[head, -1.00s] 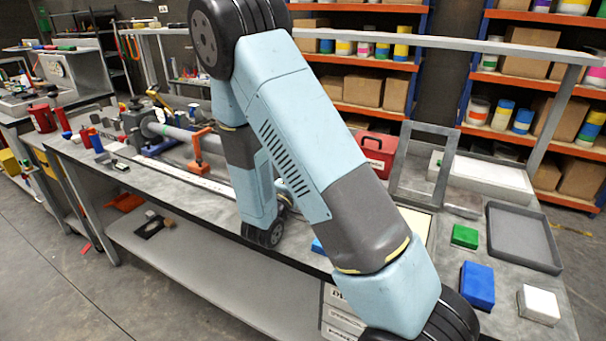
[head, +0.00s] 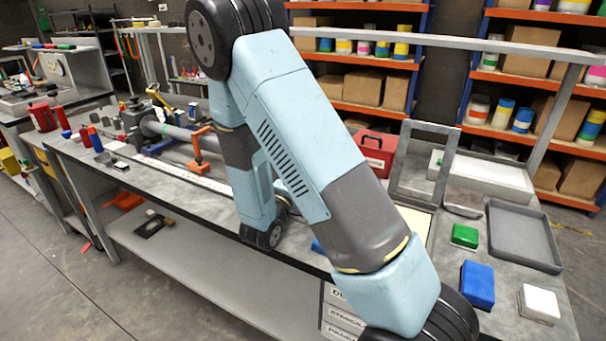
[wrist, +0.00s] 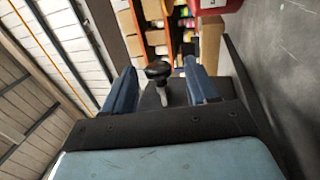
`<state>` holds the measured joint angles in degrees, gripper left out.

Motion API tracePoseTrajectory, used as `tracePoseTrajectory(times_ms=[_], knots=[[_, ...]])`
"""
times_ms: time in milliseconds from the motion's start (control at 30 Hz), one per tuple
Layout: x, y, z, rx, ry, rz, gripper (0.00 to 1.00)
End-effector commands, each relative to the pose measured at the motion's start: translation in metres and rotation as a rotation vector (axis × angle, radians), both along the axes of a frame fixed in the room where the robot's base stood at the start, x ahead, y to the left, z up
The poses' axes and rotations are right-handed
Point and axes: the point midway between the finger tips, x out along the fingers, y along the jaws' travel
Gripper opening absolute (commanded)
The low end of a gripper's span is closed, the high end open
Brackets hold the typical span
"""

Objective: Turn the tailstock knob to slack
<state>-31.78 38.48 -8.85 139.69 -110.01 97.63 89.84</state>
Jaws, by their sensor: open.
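A dark round knob (wrist: 158,70) on a short metal stem shows in the wrist view, between the two blue fingers of my gripper (wrist: 160,88). The fingers are open, with a visible gap on each side of the knob. I take it to be the tailstock knob, but the tailstock body is not clear in this view. In the head view a lathe-like fixture holds a long grey bar (head: 172,131), with an orange clamp (head: 201,148) around or beside it. The bar's right end, the tailstock and my gripper are hidden behind my arm there.
A red case (head: 376,150) and a grey upright frame (head: 425,165) stand right of my arm. A grey tray (head: 522,236), a blue block (head: 477,284), a green block (head: 465,236) and a white block (head: 539,303) lie at the bench's right end. Orange shelves stand behind.

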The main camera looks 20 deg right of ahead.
Motion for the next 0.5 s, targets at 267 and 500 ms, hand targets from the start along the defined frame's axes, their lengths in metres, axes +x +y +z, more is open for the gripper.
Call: tracePoseTrajectory(times_ms=[267, 500], knots=[[-0.028, 0.029, -0.011, -0.001, 0.004, 0.003, 0.58], [-0.044, 0.044, -0.017, 0.000, 0.003, 0.001, 0.58]])
